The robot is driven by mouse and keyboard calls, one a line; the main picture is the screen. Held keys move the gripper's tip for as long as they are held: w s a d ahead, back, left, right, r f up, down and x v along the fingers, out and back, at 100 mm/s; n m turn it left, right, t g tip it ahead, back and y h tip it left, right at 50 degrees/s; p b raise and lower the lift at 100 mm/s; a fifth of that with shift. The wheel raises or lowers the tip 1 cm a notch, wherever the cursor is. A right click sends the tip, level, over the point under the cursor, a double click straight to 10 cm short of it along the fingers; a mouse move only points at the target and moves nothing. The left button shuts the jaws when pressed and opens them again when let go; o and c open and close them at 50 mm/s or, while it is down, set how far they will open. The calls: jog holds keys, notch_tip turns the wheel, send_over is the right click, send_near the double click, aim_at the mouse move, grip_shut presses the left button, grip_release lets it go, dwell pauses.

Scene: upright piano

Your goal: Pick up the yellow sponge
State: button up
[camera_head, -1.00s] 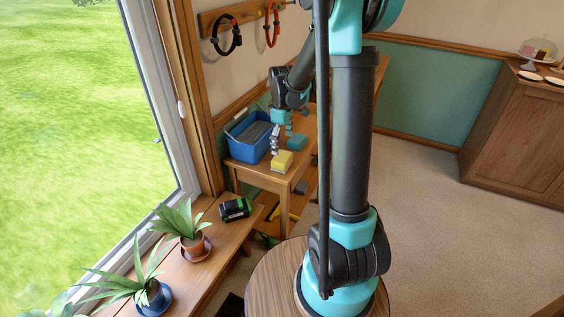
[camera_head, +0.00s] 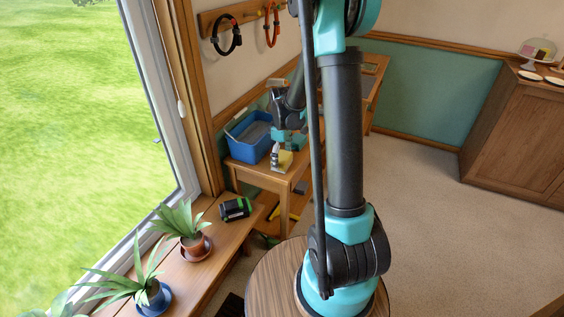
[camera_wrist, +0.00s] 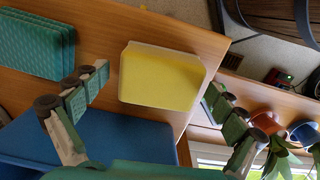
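The yellow sponge (camera_wrist: 162,78) lies on the wooden table (camera_wrist: 205,40), a pale rim around its yellow face. In the head view, the sponge (camera_head: 286,160) is partly covered by a gripper finger. My gripper (camera_wrist: 157,84) is open and empty. In the wrist view its fingers spread to the left and right of the sponge, with gaps on both sides; whether the tips are down at its height I cannot tell. In the head view, my gripper (camera_head: 276,154) is just over or beside the sponge.
A teal ridged block (camera_wrist: 38,48) lies on the table near the left finger. A blue bin (camera_wrist: 125,142) stands close to the sponge; it also shows in the head view (camera_head: 240,150). Potted plants (camera_head: 190,235) and a dark green-trimmed box (camera_head: 235,209) sit on the window bench.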

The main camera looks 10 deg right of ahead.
aim_at(282, 156)
jog(key=c, duration=0.8)
notch_tip(282, 156, up, 20)
jog(key=shift+r, duration=0.1)
dwell(0.3)
